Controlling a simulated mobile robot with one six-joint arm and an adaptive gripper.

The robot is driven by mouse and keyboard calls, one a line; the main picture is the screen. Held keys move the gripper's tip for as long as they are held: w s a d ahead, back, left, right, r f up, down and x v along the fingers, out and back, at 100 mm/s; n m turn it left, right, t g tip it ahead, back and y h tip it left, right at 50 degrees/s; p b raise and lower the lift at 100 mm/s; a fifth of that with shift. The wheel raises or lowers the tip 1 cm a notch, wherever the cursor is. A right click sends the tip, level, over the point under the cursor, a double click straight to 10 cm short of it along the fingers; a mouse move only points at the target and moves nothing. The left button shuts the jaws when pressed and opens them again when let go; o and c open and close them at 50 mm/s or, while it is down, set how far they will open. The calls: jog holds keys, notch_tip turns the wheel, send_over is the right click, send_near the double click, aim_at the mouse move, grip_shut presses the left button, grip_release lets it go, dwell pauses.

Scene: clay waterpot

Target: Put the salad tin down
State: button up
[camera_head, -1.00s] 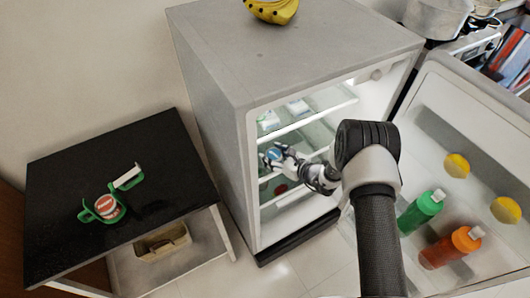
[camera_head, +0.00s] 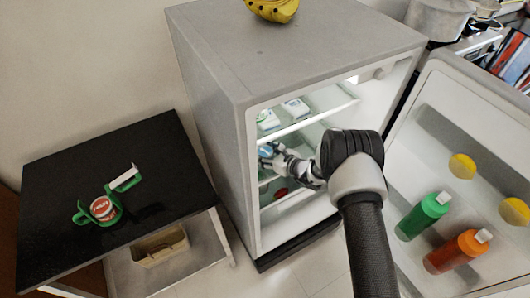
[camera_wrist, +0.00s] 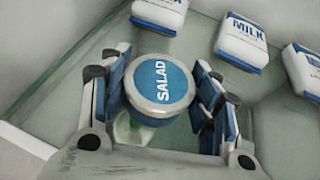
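The salad tin (camera_wrist: 160,82) is a short round tin with a blue lid lettered SALAD and a pale rim. In the wrist view it sits between the two blue-padded fingers of my gripper (camera_wrist: 163,90), which is shut on it. In the head view my gripper (camera_head: 270,154) is inside the open fridge (camera_head: 215,95), and the tin is a small bluish patch at its tip. A glass shelf (camera_wrist: 70,75) lies under the tin in the wrist view; I cannot tell whether the tin touches it.
Several white-and-blue milk cartons (camera_wrist: 243,42) stand near the tin. The open door (camera_head: 445,130) holds a green bottle (camera_head: 422,216) and an orange bottle (camera_head: 455,251). A black table (camera_head: 110,185) stands left.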

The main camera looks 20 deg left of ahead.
jog(key=o, duration=0.4)
jog(key=shift+c, duration=0.2)
jog(key=shift+r, duration=0.1)
jog(key=p+v, duration=0.4)
jog(key=v, duration=0.8)
jog(key=shift+r, duration=0.15)
